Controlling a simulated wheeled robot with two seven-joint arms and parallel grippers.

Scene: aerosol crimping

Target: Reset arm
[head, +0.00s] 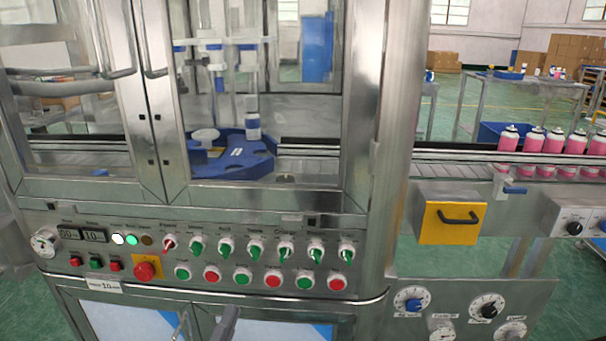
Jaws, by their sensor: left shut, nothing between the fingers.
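My left gripper (227,320) shows only as a grey tip at the bottom edge, in front of the lower cabinet doors. It looks shut and empty, and it is apart from the controls above it. The rest of the left arm is out of the picture. My right gripper is not in view. The crimping machine's control panel (215,222) spans the front. It has a row of selector knobs, the leftmost red (168,244) and the others green. Below them is a row of green and red buttons. A red emergency stop (144,271) sits on a yellow plate.
Glass doors with a metal handle (145,40) close off a blue star wheel (240,160). Dials (411,299) sit lower right. Green floor shows behind.

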